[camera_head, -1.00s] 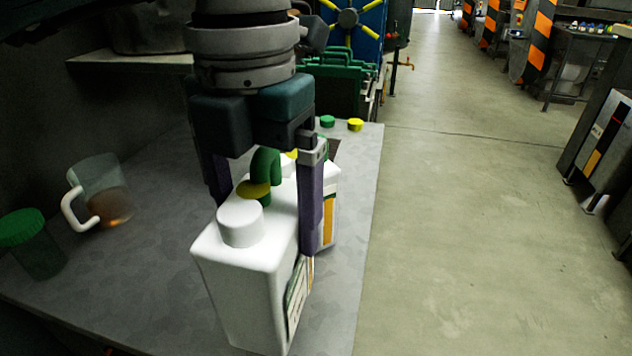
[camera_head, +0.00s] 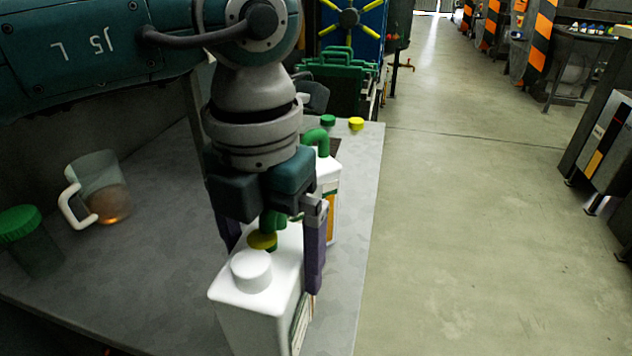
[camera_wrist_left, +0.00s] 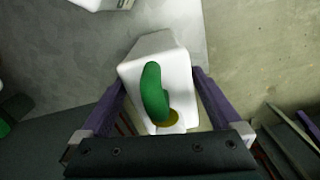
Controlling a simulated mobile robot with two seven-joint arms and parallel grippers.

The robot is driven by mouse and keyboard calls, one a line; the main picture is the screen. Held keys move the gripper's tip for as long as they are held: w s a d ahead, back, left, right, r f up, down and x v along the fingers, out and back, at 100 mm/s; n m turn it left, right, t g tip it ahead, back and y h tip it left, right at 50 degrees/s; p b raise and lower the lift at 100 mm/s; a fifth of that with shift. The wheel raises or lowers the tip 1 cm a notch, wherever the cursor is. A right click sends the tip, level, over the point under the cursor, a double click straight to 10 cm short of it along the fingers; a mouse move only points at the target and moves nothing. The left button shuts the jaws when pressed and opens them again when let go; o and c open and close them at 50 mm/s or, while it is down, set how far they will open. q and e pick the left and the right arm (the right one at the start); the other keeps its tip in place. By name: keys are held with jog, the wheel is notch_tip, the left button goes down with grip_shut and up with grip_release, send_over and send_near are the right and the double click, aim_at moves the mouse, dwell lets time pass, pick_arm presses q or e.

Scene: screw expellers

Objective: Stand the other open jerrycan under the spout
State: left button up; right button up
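A white jerrycan (camera_head: 262,318) with a green handle, a yellow disc and a round white neck or cap is at the front of the table in the head view. My left gripper (camera_head: 272,262) has its purple fingers against both sides of it. The left wrist view shows the same jerrycan (camera_wrist_left: 145,68) between the fingers of my left gripper (camera_wrist_left: 160,85). Its base is cut off, so its height over the table cannot be told. A second white jerrycan (camera_head: 329,175) with a green handle stands behind, partly hidden. I cannot make out a spout. My right gripper is not in view.
On the grey table (camera_head: 150,270) are a jug (camera_head: 105,190) with brown liquid, a green-lidded jar (camera_head: 22,225), and a green cap (camera_head: 328,121) and yellow cap (camera_head: 356,124) at the back. The table's right edge borders open floor.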

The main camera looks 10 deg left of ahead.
pick_arm(q)
jog(key=shift+r, duration=0.5)
notch_tip(320, 180, up, 11)
jog(key=shift+r+p, duration=0.2)
jog(key=shift+p, duration=0.65)
